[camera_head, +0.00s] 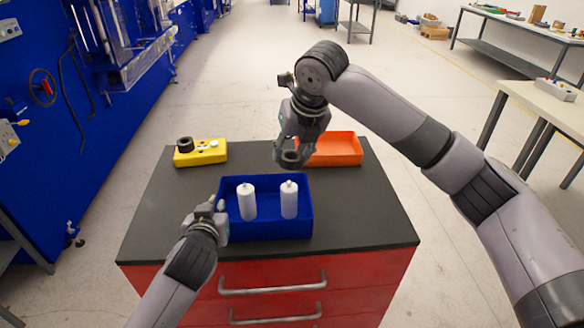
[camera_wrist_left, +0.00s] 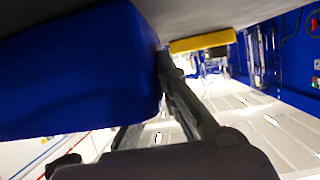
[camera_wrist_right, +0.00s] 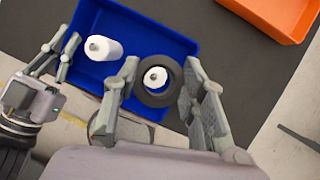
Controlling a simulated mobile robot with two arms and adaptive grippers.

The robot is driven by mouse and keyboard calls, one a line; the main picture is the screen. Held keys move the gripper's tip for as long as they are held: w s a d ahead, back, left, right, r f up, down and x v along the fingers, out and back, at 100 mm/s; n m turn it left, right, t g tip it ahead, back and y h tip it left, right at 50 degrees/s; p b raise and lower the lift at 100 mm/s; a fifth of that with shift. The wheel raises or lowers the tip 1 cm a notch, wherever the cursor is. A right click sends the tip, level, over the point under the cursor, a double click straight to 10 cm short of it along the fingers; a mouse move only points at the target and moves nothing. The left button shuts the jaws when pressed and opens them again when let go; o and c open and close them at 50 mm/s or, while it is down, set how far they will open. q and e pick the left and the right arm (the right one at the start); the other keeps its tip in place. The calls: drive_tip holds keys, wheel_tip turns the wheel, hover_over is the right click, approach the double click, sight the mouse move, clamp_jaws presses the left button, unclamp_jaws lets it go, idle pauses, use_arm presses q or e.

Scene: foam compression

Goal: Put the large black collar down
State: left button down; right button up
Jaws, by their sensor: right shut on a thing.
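The large black collar (camera_wrist_right: 158,99) is a dark ring held between the fingers of my right gripper (camera_head: 290,157). In the right wrist view, the white top of one bottle (camera_wrist_right: 156,77) shows through the ring's hole. In the head view, the collar (camera_head: 291,160) is above and behind the blue bin (camera_head: 262,232), higher than the bottles. Two white bottles stand upright in the bin, the left one (camera_head: 246,202) and the right one (camera_head: 289,200). My left gripper (camera_head: 214,212) is at the bin's left wall, its fingers apart around the rim in the right wrist view.
An orange bin (camera_head: 345,150) is at the back right. The dark worktop (camera_head: 365,215) is clear at the right.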

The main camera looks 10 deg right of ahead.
sight(293, 166)
wheel_tip(293, 166, up, 6)
drive_tip(key=shift+t+h, duration=0.5)
drive_tip(key=shift+t, duration=0.1)
drive_tip(key=f, duration=0.5)
drive_tip(key=shift+s+a+f, duration=0.1)
drive_tip(key=shift+s+f, duration=0.2)
drive_tip(key=shift+f, duration=2.05)
drive_tip(key=shift+f, duration=0.1)
drive_tip(key=shift+f, duration=0.5)
drive_tip(key=o, duration=1.2)
drive_tip(key=shift+o, duration=0.2)
